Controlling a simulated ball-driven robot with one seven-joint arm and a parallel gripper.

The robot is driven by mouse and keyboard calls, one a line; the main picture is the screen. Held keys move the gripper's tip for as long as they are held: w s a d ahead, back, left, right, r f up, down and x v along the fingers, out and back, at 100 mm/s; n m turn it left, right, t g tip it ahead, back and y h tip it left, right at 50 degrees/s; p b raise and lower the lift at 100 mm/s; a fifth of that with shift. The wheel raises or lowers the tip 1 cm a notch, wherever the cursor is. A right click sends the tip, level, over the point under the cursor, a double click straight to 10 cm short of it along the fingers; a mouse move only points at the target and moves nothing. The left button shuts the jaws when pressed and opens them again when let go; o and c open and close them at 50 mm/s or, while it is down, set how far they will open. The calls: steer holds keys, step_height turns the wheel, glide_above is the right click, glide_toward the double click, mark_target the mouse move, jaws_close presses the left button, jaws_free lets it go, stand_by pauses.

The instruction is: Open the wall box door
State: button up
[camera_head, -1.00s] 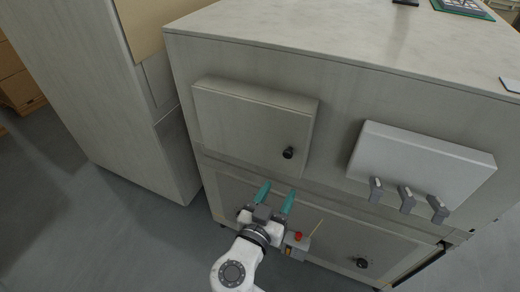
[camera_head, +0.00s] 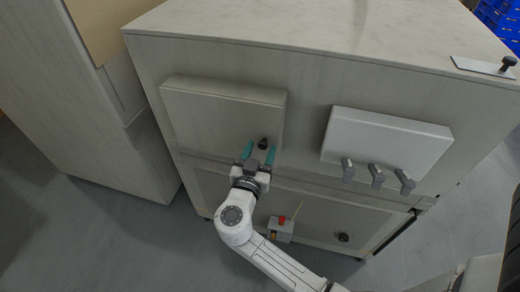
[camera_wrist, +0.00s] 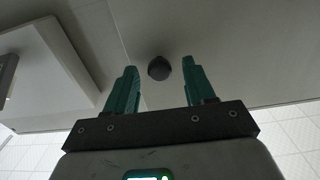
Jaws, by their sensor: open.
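The wall box door (camera_head: 212,118) is a pale grey panel on the upper left of the cabinet front, and it looks shut. Its black round knob (camera_head: 263,143) is near the door's lower right corner. My gripper (camera_head: 260,156) has teal fingers and is open, with the fingers pointing up at the knob. In the wrist view the knob (camera_wrist: 159,68) lies between and slightly beyond the fingertips (camera_wrist: 160,72). I cannot tell whether the fingers reach around it, and I see no contact.
A white box (camera_head: 385,140) with several grey levers is to the right on the same front. Below are a small grey box with a red button (camera_head: 281,228) and a lower door with a black knob (camera_head: 343,238). A tall cabinet (camera_head: 90,100) stands close at left.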

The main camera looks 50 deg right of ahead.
jaws_close()
stand_by(0.6)
